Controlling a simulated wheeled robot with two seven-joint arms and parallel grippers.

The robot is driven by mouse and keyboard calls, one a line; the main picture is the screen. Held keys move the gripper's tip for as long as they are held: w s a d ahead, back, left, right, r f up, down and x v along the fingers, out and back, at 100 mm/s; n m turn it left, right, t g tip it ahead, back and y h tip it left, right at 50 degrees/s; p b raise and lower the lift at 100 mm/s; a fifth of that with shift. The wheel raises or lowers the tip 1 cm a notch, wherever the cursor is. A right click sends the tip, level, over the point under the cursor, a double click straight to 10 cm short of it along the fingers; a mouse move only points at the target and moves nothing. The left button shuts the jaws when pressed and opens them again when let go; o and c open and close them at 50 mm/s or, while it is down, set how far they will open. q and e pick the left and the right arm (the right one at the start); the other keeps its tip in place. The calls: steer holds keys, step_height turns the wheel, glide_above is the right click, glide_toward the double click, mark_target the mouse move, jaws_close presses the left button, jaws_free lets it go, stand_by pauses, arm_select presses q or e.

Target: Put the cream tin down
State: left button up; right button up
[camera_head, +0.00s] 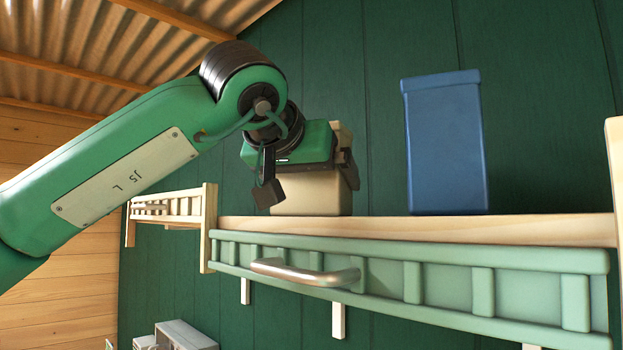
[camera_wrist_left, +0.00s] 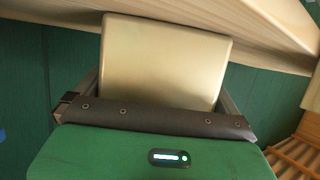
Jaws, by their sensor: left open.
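The cream tin (camera_head: 318,197) stands upright at the left part of the wooden shelf (camera_head: 400,230), its base at the shelf top. My left gripper (camera_head: 308,182) is open with its fingers at either side of the tin, and hides the tin's upper middle. In the left wrist view the tin (camera_wrist_left: 165,55) fills the space between the fingers, in front of the dark palm edge. Whether either finger touches the tin cannot be told. My right gripper is not in view.
A tall blue tin (camera_head: 446,145) stands further right on the shelf, with a bare gap between. A pale green slatted rail (camera_head: 440,285) with a metal handle (camera_head: 305,272) runs below the shelf front. A wooden end post (camera_head: 209,228) rises at the left. The dark green wall is behind.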

arm_select(q)
steer(key=shift+s+r, duration=0.2)
steer(key=shift+s, duration=0.05)
steer(key=b+v, duration=0.4)
steer(key=v, duration=0.7)
steer(key=shift+s+a, duration=0.15)
steer(key=shift+s, duration=0.05)
steer(key=shift+r, duration=0.1)
